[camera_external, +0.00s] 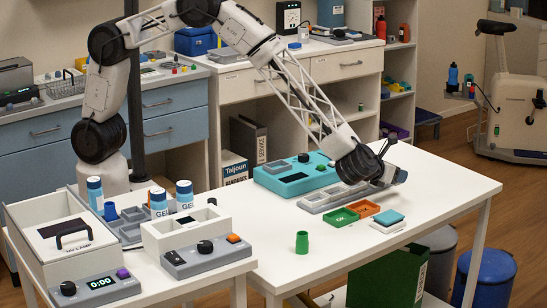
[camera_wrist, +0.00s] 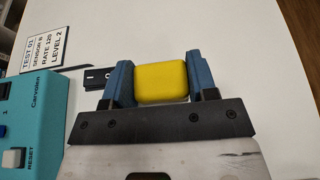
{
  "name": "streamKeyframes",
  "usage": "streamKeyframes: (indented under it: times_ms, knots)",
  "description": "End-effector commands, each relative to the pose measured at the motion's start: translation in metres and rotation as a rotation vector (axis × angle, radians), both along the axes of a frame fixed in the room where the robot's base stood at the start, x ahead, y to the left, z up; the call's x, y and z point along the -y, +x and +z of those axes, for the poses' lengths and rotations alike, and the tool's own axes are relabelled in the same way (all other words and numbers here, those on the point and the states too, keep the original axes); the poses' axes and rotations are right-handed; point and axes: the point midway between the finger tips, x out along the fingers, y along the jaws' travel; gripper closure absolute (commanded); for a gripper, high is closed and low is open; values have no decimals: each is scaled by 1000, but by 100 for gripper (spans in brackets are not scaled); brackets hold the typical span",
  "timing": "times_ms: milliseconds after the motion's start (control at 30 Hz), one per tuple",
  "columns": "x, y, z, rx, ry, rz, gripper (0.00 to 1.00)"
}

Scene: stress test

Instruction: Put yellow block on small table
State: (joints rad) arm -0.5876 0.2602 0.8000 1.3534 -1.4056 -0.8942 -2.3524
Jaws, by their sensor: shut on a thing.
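A yellow block (camera_wrist: 161,83) with rounded edges is clamped between the two blue fingers of my gripper (camera_wrist: 160,72) in the wrist view. In the external view my gripper (camera_external: 396,177) is over the right part of the large white table (camera_external: 440,190); the block is hidden there, and its height above the top is hard to tell. A lower, smaller white table (camera_external: 200,284) stands at the front left. I cannot tell which is the task's small table.
Near my gripper lie a teal device (camera_external: 292,174), a grey tray (camera_external: 330,197), green (camera_external: 341,217) and orange (camera_external: 364,208) trays, and blue and white pads (camera_external: 388,219). A green cup (camera_external: 302,243) stands in front. The large table's right end looks clear.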

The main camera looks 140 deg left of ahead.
Motion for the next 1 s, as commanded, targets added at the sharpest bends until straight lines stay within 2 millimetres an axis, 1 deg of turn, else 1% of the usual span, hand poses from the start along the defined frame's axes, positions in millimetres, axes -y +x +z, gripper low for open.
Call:
streamKeyframes:
  times_ms: [200,300,500,967,1000]
  knots:
    - [-6,7,-2,0,0,1,70]
    - [-5,6,-17,-2,-1,0,70]
    - [-6,6,-35,0,-1,0,70]
    - [-6,6,-39,0,0,0,70]
    - [-6,6,-39,0,0,0,46]
